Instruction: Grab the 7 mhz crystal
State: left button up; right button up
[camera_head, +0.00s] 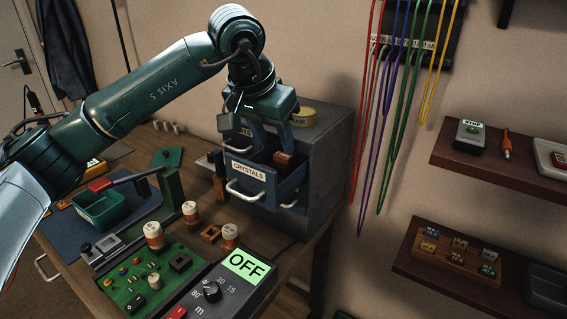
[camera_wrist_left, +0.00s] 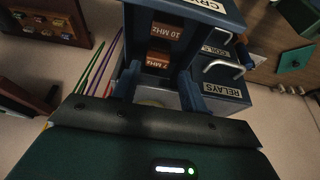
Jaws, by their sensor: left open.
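The 7 MHz crystal (camera_wrist_left: 158,64) is a brown block with a white label in the open crystals drawer (camera_head: 248,171). A brown 10 MHz crystal (camera_wrist_left: 165,30) lies in the same drawer, closer to its labelled front. My left gripper (camera_head: 271,136) is over the drawer, fingers pointing down. In the left wrist view its open fingers (camera_wrist_left: 158,84) straddle the column of crystals, with the 7 MHz block just beyond the gap between them. Nothing is held. In the head view a brown block (camera_head: 284,160) shows in the drawer; its label cannot be read. My right gripper is not in view.
A yellow tape roll (camera_head: 303,117) lies on top. Bottles, a green circuit board (camera_head: 128,275) and a tuner box (camera_head: 240,281) stand on the bench. Coloured cables hang at right.

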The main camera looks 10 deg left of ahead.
aim_at(280, 158)
pick_arm(q)
jog(key=shift+x, duration=3.2)
jog(key=shift+s+d, duration=0.1)
jog(key=shift+s, duration=0.05)
jog(key=shift+c, duration=0.2)
jog(key=c, duration=0.7)
